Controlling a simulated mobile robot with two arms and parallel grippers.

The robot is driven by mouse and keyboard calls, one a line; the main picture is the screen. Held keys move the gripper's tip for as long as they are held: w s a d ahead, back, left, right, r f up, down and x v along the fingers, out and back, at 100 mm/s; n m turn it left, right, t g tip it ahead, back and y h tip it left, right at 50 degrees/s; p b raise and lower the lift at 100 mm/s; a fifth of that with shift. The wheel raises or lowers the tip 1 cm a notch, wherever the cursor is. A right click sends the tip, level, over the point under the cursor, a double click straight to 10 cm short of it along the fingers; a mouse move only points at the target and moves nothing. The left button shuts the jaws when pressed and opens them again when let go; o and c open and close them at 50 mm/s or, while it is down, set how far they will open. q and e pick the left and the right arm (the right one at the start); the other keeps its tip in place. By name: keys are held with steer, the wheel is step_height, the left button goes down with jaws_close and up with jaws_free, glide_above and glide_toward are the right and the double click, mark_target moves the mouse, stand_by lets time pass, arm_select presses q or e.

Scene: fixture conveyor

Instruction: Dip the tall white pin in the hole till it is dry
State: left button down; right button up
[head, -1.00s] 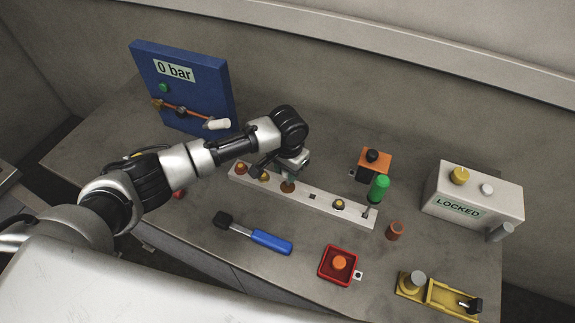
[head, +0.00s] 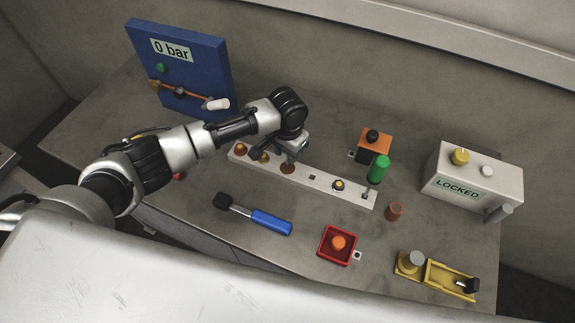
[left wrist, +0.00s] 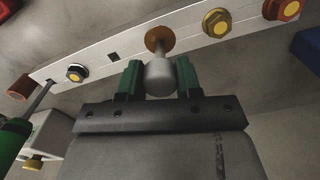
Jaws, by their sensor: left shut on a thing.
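My left gripper (head: 291,156) is over the white strip (head: 326,189), above a brown round piece (head: 287,169) on it. In the left wrist view, its two green fingers (left wrist: 159,80) are shut on a pale grey-white pin (left wrist: 160,77) with a rounded, wider body. The pin's narrower end meets the brown round piece (left wrist: 159,38); I cannot tell how deep it goes in. The pin is mostly hidden by the gripper in the head view. My right gripper is not in view.
The strip also carries yellow-centred nuts (left wrist: 216,22), a square hole (left wrist: 113,56) and a green-handled screwdriver (head: 378,170). A blue-handled tool (head: 270,222) and red tray (head: 323,250) lie in front. A "LOCKED" box (head: 500,182) stands right, a blue "0 bar" panel (head: 205,65) back left.

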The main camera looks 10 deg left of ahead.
mark_target(287, 167)
arm_select(q)
steer(key=shift+f, duration=0.15)
steer(key=shift+f+b, duration=0.45)
steer(key=shift+f, duration=0.8)
steer(key=shift+f, duration=0.1)
steer(key=shift+f, duration=0.4)
stand_by(0.9)
steer(key=shift+r+p, duration=0.95)
steer(key=shift+p, duration=0.1)
steer(key=shift+r, duration=0.2)
stand_by(0.5)
step_height(287, 167, up, 5)
steer(key=p, duration=0.5)
steer(key=shift+p, duration=0.4)
steer(key=shift+r+p, duration=0.65)
steer(key=shift+r, duration=0.35)
